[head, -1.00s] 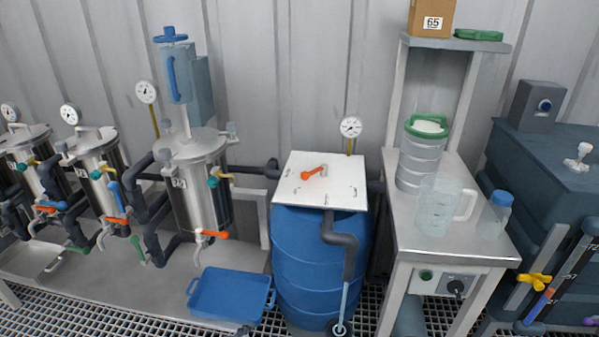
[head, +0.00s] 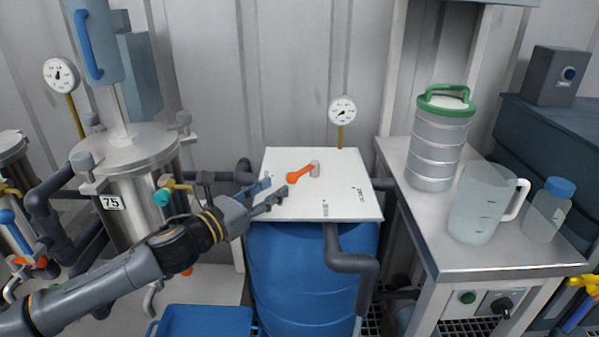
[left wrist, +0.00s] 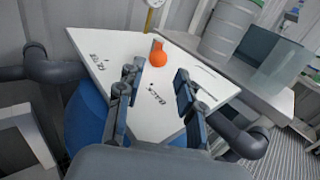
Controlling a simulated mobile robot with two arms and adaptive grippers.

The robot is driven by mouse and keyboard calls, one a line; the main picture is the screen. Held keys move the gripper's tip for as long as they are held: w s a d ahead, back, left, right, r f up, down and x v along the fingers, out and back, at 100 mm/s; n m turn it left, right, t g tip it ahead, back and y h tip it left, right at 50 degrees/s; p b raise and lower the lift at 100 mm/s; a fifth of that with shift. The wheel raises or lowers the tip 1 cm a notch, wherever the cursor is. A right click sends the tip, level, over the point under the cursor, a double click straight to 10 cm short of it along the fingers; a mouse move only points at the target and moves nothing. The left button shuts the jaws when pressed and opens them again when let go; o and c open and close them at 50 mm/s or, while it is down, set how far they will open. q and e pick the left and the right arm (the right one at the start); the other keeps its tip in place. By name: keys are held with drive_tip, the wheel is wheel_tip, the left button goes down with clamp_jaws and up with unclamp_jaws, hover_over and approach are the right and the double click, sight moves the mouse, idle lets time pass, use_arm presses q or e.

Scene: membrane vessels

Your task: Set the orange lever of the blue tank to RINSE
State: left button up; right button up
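The blue tank (head: 300,265) stands in the middle of the head view with a white square top plate (head: 340,198). The orange lever (head: 298,176) sits on a grey pivot on that plate, its orange end toward the left. In the left wrist view the lever (left wrist: 159,57) shows beyond my fingers, its orange knob toward me. Small dark labels are printed on the plate, too small to read surely. My left gripper (head: 275,193) is over the plate's left edge, short of the lever and apart from it. Its fingers (left wrist: 158,88) are open and empty. My right gripper is not in view.
A steel vessel marked 75 (head: 130,180) stands left of the tank. A gauge (head: 342,111) rises behind the plate. A bench at right holds a steel canister (head: 435,145), a clear jug (head: 480,205) and a blue-capped bottle (head: 548,212). A blue tray (head: 205,320) lies below.

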sight(301, 171)
use_arm(q)
drive_tip(key=b+x, duration=0.1)
drive_tip(key=x, duration=0.9)
drive_tip(key=shift+w+d+f, duration=0.1)
drive_tip(key=shift+w+d, duration=0.05)
drive_tip(key=shift+w, duration=0.15)
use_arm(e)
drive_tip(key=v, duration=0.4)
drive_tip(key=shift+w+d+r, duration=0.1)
use_arm(q)
clamp_jaws()
